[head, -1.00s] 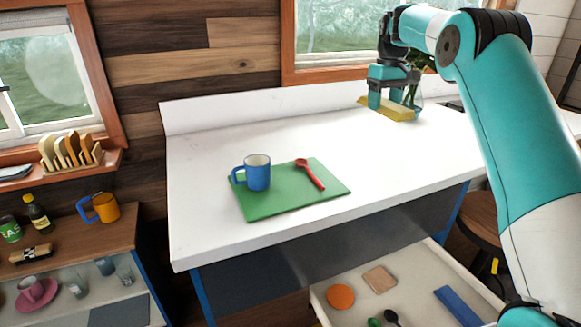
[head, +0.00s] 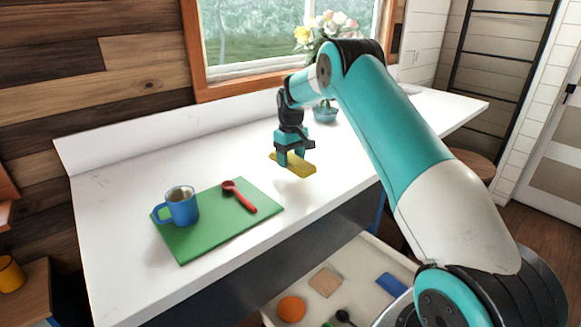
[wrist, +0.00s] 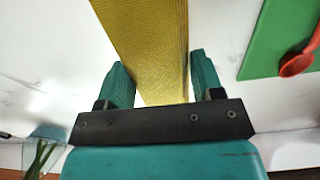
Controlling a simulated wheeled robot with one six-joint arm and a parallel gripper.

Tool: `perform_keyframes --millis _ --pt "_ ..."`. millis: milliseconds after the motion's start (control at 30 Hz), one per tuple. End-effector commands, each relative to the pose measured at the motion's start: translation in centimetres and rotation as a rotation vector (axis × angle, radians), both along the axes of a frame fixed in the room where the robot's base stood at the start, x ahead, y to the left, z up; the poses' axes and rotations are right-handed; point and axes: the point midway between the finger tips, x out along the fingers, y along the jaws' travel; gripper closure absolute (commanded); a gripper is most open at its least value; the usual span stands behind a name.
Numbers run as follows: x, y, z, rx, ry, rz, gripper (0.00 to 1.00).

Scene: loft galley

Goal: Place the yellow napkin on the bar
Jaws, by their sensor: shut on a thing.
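The yellow napkin (head: 299,168) is a flat folded strip held in my gripper (head: 291,158). In the head view it hangs just above the white bar (head: 130,160), right of the green board; a small gap or contact with the surface cannot be told for sure. In the wrist view the napkin (wrist: 150,45) runs between the two teal fingers (wrist: 160,85) and reaches past the top edge. The bar's white top (wrist: 60,60) shows on both sides of it.
A green board (head: 190,239) on the bar bears a blue mug (head: 181,208) and a red spoon (head: 240,198). A flower vase (head: 325,112) stands further back. An open drawer (head: 365,262) below holds several items. The bar between board and vase is clear.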

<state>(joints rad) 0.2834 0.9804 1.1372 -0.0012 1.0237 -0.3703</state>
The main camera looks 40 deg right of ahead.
Motion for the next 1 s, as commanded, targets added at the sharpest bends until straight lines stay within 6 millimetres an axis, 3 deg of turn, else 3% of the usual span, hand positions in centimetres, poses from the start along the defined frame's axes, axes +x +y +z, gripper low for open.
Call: perform_keyframes --millis 400,733,767,867,1000 --pt "-0.1 -0.2 -4.5 0.001 0.001 -0.003 0.62" --pt "-0.1 -0.2 -5.1 0.000 0.000 -0.003 0.62" --pt "-0.1 -0.2 -5.1 0.000 0.000 -0.003 0.37" --pt "-0.1 -0.2 -5.0 0.000 0.000 -0.003 0.14" --pt "-0.1 -0.2 -5.0 0.000 0.000 -0.003 0.14"
